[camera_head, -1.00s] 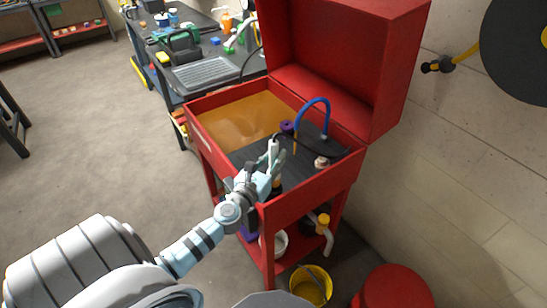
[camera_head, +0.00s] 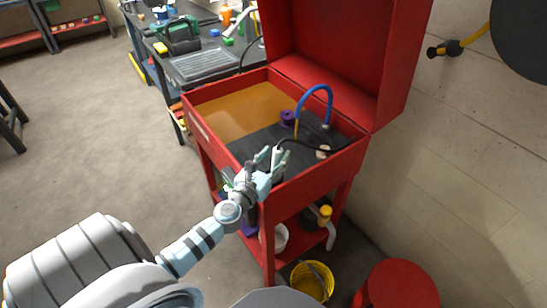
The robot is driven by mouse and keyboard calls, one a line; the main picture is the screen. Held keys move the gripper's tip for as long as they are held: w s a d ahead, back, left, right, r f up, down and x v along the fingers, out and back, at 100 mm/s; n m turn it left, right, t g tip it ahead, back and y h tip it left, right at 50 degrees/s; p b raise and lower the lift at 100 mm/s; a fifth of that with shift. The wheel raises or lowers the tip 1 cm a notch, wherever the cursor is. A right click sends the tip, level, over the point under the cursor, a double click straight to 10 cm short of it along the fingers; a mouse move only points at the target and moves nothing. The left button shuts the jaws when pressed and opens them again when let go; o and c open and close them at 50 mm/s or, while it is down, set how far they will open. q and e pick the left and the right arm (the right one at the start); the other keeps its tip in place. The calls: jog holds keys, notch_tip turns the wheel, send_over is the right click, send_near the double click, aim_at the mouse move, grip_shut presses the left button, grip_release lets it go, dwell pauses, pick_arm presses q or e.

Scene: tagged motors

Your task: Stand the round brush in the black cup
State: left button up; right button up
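My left gripper (camera_head: 273,162) is at the near edge of the red parts-washer basin, over its dark work surface (camera_head: 248,148). Its pale fingers stand apart. A slim whitish upright thing (camera_head: 278,156) shows between or just behind them; I cannot tell whether they touch it or whether it is the round brush. A small whitish item (camera_head: 323,152) lies at the right of the dark surface, partly behind a black hose. I cannot make out the black cup for sure; the gripper and basin wall hide part of the area. My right gripper is not in view.
A blue curved hose (camera_head: 315,92) rises from the basin beside a purple round item (camera_head: 287,117). The red basin wall (camera_head: 320,172) and raised lid (camera_head: 345,55) bound the space. A yellow bucket (camera_head: 313,281) and a red round stool (camera_head: 398,286) stand on the floor.

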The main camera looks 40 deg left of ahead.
pick_arm(q)
jog(key=s+d, duration=0.2)
jog(key=s, duration=1)
jog(key=shift+w, duration=0.1)
dwell(0.4)
